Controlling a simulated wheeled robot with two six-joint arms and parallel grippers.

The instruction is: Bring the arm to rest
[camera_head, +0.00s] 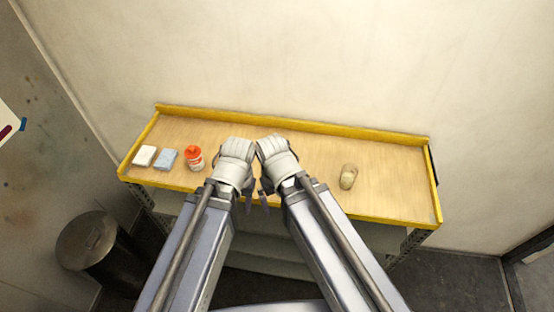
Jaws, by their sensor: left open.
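My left gripper (238,165) and my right gripper (276,163) are close together over the middle of the yellow-edged bench (310,155). Both arms come up from the bottom of the view. The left gripper is open, and I see nothing held in it. The white wrist housings hide most of the fingers, so the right gripper's jaws cannot be made out.
On the bench's left part are a white block (144,156), a light blue block (166,159) and an orange-capped container (194,158). A tan object (348,176) lies to the right. A dark bin (100,245) stands on the floor at left. The wall is behind.

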